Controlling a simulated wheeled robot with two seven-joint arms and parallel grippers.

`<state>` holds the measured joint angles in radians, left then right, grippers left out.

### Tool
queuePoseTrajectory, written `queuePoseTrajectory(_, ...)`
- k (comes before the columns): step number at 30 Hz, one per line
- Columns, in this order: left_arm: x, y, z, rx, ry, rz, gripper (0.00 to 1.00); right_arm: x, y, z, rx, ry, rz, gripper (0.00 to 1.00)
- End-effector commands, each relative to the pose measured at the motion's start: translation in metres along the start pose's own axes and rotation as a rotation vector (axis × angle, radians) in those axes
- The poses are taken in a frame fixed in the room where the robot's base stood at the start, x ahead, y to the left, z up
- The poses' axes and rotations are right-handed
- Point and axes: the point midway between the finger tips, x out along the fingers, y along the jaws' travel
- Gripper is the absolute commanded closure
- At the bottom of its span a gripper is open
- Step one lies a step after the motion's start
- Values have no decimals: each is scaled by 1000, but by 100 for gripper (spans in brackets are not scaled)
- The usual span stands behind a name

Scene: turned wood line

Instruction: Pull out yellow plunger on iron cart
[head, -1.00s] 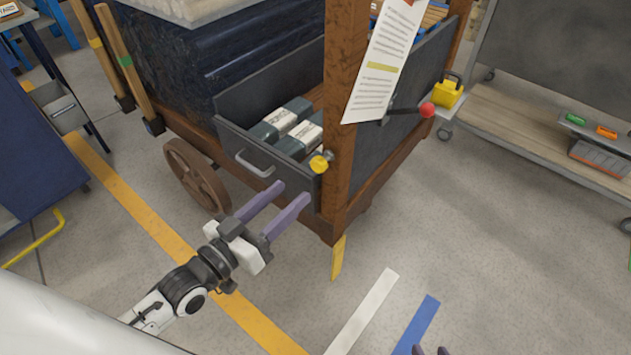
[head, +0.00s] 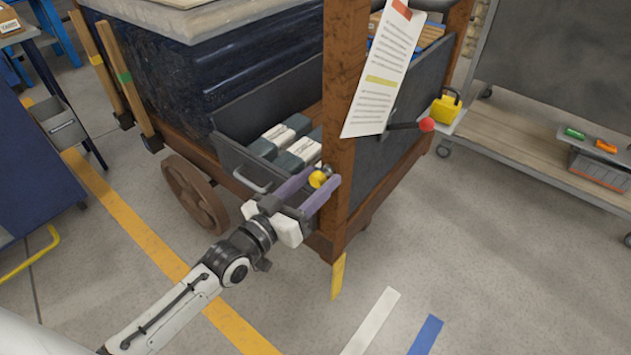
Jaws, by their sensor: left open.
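The yellow plunger (head: 318,179) is a small round knob on the front of the iron cart (head: 338,150), beside its brown rusty corner post. My left gripper (head: 322,179) comes from the lower left with its two purple fingers open. The fingers lie on either side of the yellow knob, one to its left and one to its right. I cannot tell whether they touch it. My right gripper is not in view.
An open dark drawer (head: 228,152) with a grey handle holds several boxed items, left of the plunger. A paper sheet (head: 381,75) hangs on the post. A red-knobbed lever (head: 426,125) and a yellow padlock (head: 446,108) are to the right.

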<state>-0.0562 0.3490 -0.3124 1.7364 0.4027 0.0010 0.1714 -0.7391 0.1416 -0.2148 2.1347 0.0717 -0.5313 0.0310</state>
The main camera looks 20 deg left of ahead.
Motion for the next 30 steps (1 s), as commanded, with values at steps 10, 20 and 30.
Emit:
queuePoseTrajectory(10, 0, 0, 0, 0, 0, 0, 100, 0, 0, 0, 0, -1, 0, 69)
queuePoseTrajectory(20, -26, 1, -3, 1, -4, -1, 100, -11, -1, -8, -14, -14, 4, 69)
queuePoseTrajectory(30, -36, 0, 1, -1, 0, 0, 71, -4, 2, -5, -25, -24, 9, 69)
